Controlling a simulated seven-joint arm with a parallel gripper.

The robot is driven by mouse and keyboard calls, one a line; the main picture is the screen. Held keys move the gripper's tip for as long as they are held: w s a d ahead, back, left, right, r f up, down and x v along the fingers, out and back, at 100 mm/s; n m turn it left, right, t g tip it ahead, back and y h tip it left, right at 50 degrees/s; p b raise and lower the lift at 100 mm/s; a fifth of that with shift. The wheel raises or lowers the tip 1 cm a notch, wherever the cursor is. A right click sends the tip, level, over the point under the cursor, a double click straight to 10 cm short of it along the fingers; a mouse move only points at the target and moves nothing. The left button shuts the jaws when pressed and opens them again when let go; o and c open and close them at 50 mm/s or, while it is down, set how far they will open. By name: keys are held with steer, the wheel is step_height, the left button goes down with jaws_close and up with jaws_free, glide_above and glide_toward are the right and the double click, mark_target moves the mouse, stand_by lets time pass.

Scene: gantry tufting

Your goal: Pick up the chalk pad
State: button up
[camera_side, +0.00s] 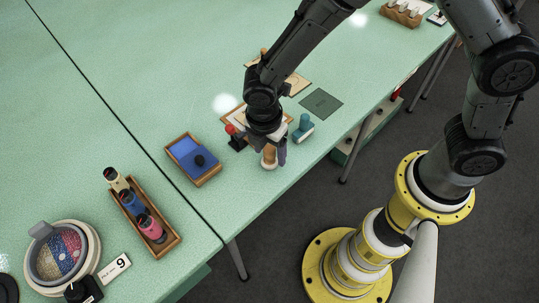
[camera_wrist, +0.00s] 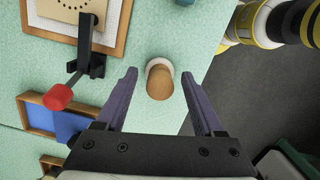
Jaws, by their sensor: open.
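The likely chalk pad is a round wooden handle on a white base. It stands on the green table near its front edge, in the side view (camera_side: 269,158) and in the wrist view (camera_wrist: 159,83). My gripper (camera_side: 268,151) is above it, pointing down and partly hiding it. In the wrist view my gripper (camera_wrist: 159,75) is open, with one finger on each side of the handle and visible gaps to both. Nothing is held.
A black clamp with a red knob (camera_wrist: 60,95) stands close left beside a framed board (camera_wrist: 127,20). A teal-handled tool (camera_side: 304,124) is to the right, near a dark green square (camera_side: 321,103). A blue-lined wooden tray (camera_side: 181,150) lies left. The table edge is close.

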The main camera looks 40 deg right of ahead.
steer(key=shift+f, duration=0.1)
steer(key=shift+c, duration=0.2)
jaws_close()
